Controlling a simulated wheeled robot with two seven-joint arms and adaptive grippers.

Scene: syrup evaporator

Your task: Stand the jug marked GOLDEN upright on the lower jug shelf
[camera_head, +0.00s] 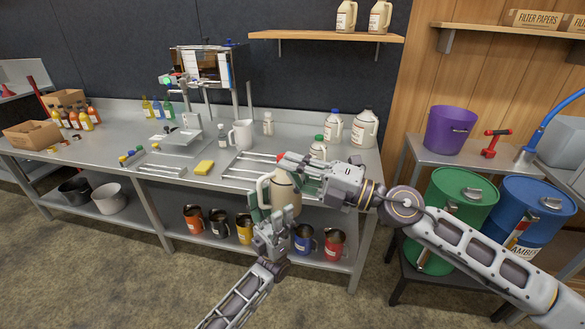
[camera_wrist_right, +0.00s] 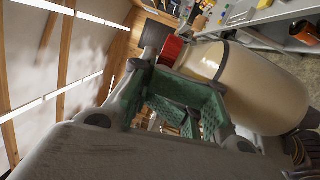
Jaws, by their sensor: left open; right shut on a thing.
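A cream jug (camera_head: 287,192) with a red cap is in my right gripper (camera_head: 296,168), in front of the bench edge. In the right wrist view the jug (camera_wrist_right: 265,85) lies across the picture, its red cap (camera_wrist_right: 172,50) at the left; the gripper's green fingers are at its neck end. No GOLDEN marking is readable. My left gripper (camera_head: 270,212) is open just below the jug, overlapping its lower part in the picture; I cannot tell whether it touches. A wooden wall shelf (camera_head: 300,35) bears two cream jugs (camera_head: 346,16); I cannot tell whether it is the lower jug shelf.
The steel bench (camera_head: 225,180) holds a white pitcher (camera_head: 242,134), a yellow sponge (camera_head: 204,167) and jugs with blue, black and green caps (camera_head: 334,128). Several coloured mugs (camera_head: 245,228) stand on its undershelf. Green (camera_head: 460,195) and blue drums are at right. Another wall shelf (camera_head: 480,28) holds boxes.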

